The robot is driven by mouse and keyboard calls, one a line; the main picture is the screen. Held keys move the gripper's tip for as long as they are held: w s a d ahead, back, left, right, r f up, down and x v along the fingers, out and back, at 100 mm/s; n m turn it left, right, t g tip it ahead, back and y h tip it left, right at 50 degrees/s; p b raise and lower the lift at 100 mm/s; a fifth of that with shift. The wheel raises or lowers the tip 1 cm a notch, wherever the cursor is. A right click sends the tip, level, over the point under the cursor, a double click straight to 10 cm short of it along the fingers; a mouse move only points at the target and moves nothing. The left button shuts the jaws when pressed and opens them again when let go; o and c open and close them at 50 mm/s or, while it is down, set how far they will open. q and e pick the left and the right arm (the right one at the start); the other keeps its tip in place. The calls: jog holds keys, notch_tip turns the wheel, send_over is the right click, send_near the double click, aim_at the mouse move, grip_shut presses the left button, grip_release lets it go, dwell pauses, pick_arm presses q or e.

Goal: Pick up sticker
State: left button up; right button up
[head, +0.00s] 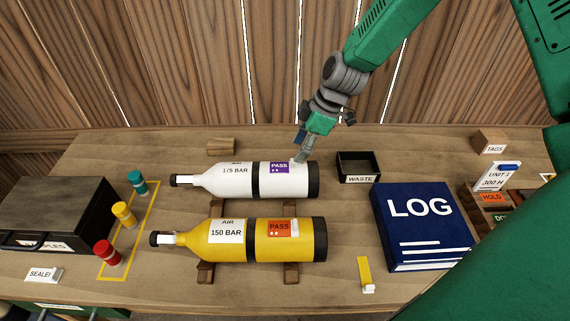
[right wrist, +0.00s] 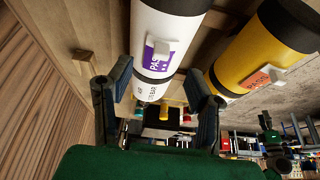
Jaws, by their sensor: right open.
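A purple PASS sticker (head: 279,168) with a small pale tab is on the white cylinder (head: 225,181). It also shows in the right wrist view (right wrist: 152,60). An orange PASS sticker (head: 281,228) is on the yellow cylinder (head: 262,243). It also shows in the right wrist view (right wrist: 256,81). My right gripper (head: 300,157) is open at the upper edge of the white cylinder, close to the purple sticker. In the right wrist view its two fingers (right wrist: 158,70) are spread, with the purple sticker and white cylinder beyond and between them. Nothing shows between the fingertips. My left gripper is not seen.
Both cylinders lie on wooden supports (head: 291,273). A black WASTE tray (head: 358,165) and a blue LOG book (head: 420,222) are to the right. Red, yellow and teal caps (head: 123,214) and a black case (head: 55,213) are left. A wooden block (head: 220,146) lies behind.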

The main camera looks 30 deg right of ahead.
aim_at(292, 160)
jog(key=shift+a+f, duration=0.35)
jog(key=shift+a, duration=0.05)
jog(key=x, duration=0.2)
jog(key=d+p+x, duration=0.1)
jog(key=x, duration=0.1)
jog(key=shift+w+a+f, duration=0.1)
jog(key=shift+f, duration=0.45)
jog(key=shift+a+r, duration=0.15)
jog(key=shift+r, duration=0.05)
jog(key=c, duration=0.6)
jog(key=shift+o, duration=0.2)
jog(key=shift+a, duration=0.1)
